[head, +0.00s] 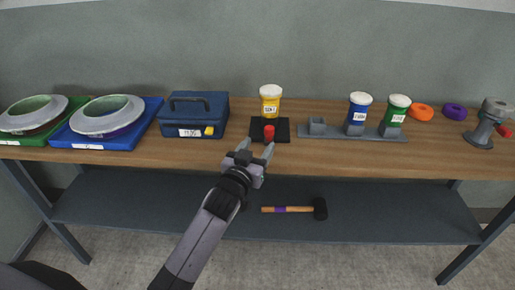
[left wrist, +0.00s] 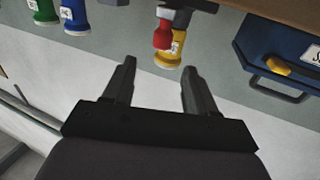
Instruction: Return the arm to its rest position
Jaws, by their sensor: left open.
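A yellow jar with a white lid (head: 270,102) stands at the back of that base. The left wrist view shows the red knob (left wrist: 163,36) and the yellow jar (left wrist: 172,52) upside down. My right gripper is not in view.
A blue toolbox (head: 193,113) and blue and green trays with moulds stand left. A grey rack (head: 345,133) holds a blue jar (head: 358,110) and a green jar (head: 397,112). Orange and purple rings and a grey clamp-like device stand right. A mallet (head: 300,209) lies on the lower shelf.

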